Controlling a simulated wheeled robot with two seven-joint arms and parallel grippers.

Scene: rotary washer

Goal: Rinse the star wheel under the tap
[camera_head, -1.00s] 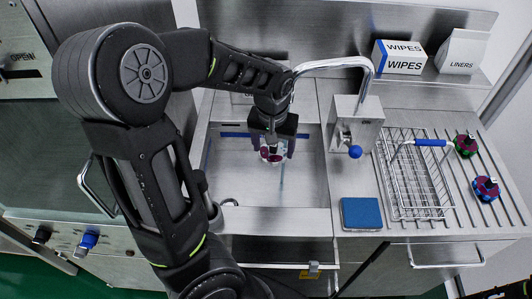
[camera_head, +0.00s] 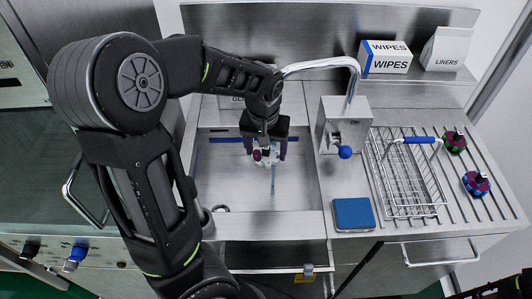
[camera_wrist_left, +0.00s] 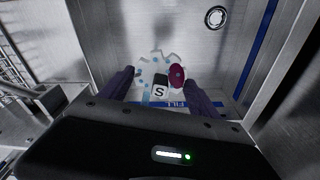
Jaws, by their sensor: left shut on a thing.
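My left gripper (camera_head: 264,152) is shut on the star wheel (camera_head: 267,160), inside the sink basin (camera_head: 235,195). The wheel is whitish with pale blue spots and a crimson part. In the left wrist view, the star wheel (camera_wrist_left: 150,72) shows a toothed edge and a black-and-white "S" mark between the fingers (camera_wrist_left: 160,92). The tap (camera_head: 352,85) arches left over the sink; its spout end is hidden by my left wrist. A thin bluish streak (camera_head: 273,182) hangs below the wheel, looking like running water.
Right of the sink stand the tap box with a blue knob (camera_head: 345,152), a blue sponge (camera_head: 352,214) and a wire basket (camera_head: 408,180). Two coloured wheels (camera_head: 455,141) (camera_head: 477,184) lie on the ribbed drainer. The sink's drain (camera_wrist_left: 215,17) is clear.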

